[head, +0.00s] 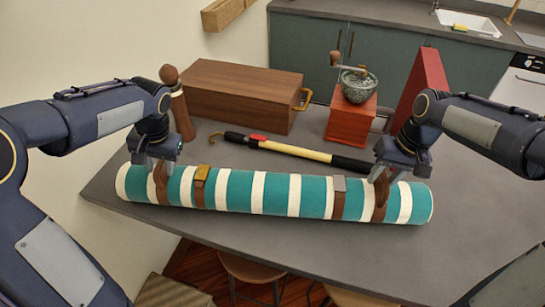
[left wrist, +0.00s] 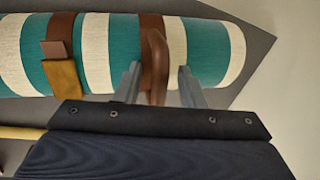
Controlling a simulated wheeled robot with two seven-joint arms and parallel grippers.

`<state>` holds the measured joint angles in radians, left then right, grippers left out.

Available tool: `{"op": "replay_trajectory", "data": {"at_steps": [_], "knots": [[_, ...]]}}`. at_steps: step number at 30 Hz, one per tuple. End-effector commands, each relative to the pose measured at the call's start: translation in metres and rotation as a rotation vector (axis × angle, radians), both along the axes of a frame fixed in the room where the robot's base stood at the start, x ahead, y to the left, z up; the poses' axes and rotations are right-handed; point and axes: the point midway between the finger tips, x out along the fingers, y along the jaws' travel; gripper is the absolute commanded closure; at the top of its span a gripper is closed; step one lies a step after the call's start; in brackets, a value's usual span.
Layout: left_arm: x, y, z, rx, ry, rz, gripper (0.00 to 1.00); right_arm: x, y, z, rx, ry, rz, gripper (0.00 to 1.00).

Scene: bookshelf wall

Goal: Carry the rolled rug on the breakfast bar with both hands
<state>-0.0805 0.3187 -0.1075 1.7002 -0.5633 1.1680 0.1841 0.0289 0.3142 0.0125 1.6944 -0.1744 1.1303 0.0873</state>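The rolled rug (head: 273,194), striped teal and white, lies along the front of the breakfast bar (head: 468,226). Brown straps and upright brown handles are near its ends; the left handle (left wrist: 155,62) shows in the left wrist view. My left gripper (head: 154,165) is open over the rug's left end. In the left wrist view, the left gripper's fingers (left wrist: 160,86) stand apart, one on each side of that handle, with gaps visible. My right gripper (head: 388,174) is at the right handle (head: 381,189), its fingers apart; contact there is not clear.
Behind the rug lie a yellow and black stick-like tool (head: 295,150), a wooden box (head: 238,95), a red grinder (head: 351,122), a brown pepper mill (head: 179,107) and a red upright block (head: 422,82). Stools (head: 255,270) stand below the front edge. The bar's right side is clear.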

Motion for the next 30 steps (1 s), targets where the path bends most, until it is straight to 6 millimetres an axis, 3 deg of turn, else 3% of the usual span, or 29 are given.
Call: {"op": "replay_trajectory", "data": {"at_steps": [7, 21, 30], "knots": [[0.001, -0.002, 0.009, 0.0, -0.003, -0.001, 0.64, 0.0, 0.0, 0.0, 0.0, 0.0, 0.0, 0.64], [0.0, -0.02, 0.098, 0.0, -0.004, -0.001, 0.64, 0.0, 0.0, 0.0, 0.0, 0.0, 0.0, 0.64], [-0.001, -0.024, 0.118, 0.0, -0.001, 0.0, 0.64, 0.001, -0.001, 0.008, 0.0, -0.002, 0.0, 0.64]]}}
